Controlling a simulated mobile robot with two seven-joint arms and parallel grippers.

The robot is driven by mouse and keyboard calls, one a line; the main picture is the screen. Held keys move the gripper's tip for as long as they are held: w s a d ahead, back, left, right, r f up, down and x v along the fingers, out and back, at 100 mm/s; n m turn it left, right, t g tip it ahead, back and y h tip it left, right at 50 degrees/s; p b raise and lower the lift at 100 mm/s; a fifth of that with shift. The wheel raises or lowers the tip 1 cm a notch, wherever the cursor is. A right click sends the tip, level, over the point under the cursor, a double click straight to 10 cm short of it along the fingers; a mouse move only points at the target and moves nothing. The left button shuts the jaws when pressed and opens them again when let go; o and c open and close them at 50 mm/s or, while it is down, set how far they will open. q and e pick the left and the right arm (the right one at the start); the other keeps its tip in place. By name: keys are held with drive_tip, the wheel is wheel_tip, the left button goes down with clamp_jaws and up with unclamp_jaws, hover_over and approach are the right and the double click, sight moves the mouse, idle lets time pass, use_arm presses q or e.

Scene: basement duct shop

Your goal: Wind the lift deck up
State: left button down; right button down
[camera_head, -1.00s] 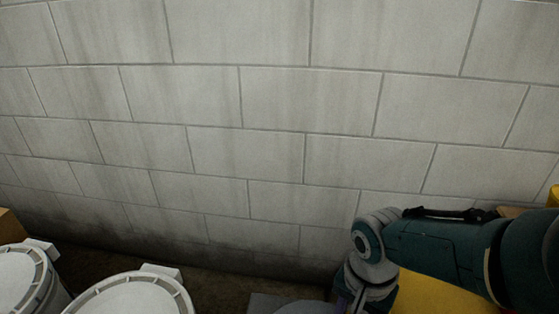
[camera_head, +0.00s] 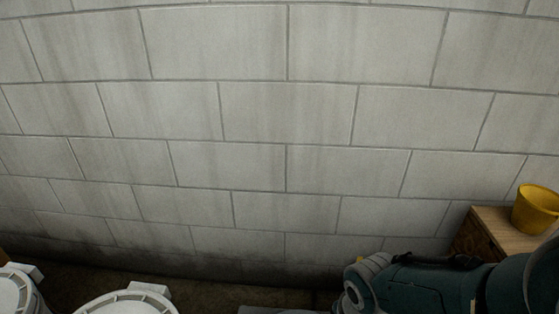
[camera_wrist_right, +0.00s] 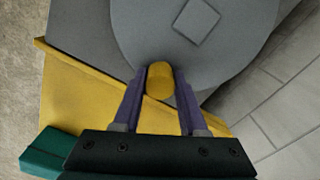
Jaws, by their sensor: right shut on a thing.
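In the right wrist view my right gripper (camera_wrist_right: 160,95) is shut on a yellow knob (camera_wrist_right: 160,83), with one purple finger on each side of it. The knob stands at the edge of a round grey disc (camera_wrist_right: 235,55), which has a square boss near its middle. Yellow panels (camera_wrist_right: 85,95) lie behind and below the fingers. In the head view my right arm enters at the lower right, and its gripper is below the frame. The lift deck itself cannot be made out. My left gripper is not in view.
A grey block wall (camera_head: 290,110) fills most of the head view. White lidded buckets (camera_head: 125,304) stand at the lower left. A yellow bucket (camera_head: 537,210) sits on a wooden cabinet (camera_head: 490,230) at the right. Bare floor shows along the wall's foot.

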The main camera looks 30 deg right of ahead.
idle(0.4)
drive_tip(key=shift+c, duration=2.2)
unclamp_jaws()
drive_tip(key=shift+r, duration=0.1)
wheel_tip(320, 180, up, 10)
drive_tip(key=p, duration=0.9)
